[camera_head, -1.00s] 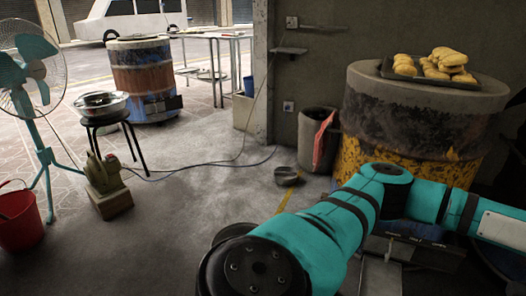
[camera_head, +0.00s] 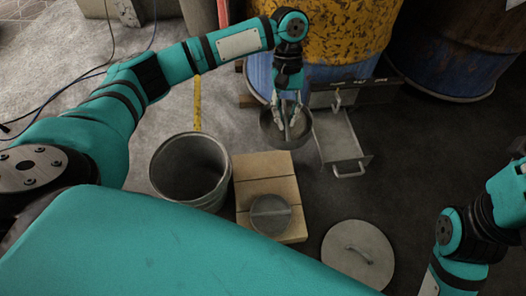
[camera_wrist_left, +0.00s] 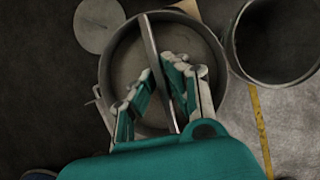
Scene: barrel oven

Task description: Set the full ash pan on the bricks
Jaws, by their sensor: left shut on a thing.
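A round dark metal ash pan (camera_head: 267,131) hangs from my left gripper (camera_head: 289,124), in front of the barrel and just behind the bricks. In the left wrist view, the pan (camera_wrist_left: 118,62) has a thin bar across its top, and the fingers of my left gripper (camera_wrist_left: 167,88) are shut on that bar. Its floor looks grey; how much ash it holds I cannot tell. The pale bricks (camera_head: 247,166) lie flat on the floor, with a round grey metal piece with a bar (camera_head: 270,213) on their near part. My right gripper is out of view.
An open metal bucket (camera_head: 190,170) stands left of the bricks. A round lid with a handle (camera_head: 357,255) lies on the floor to their right. A metal drawer (camera_head: 340,140) sticks out below the yellow and blue barrel (camera_head: 335,35), close beside the pan.

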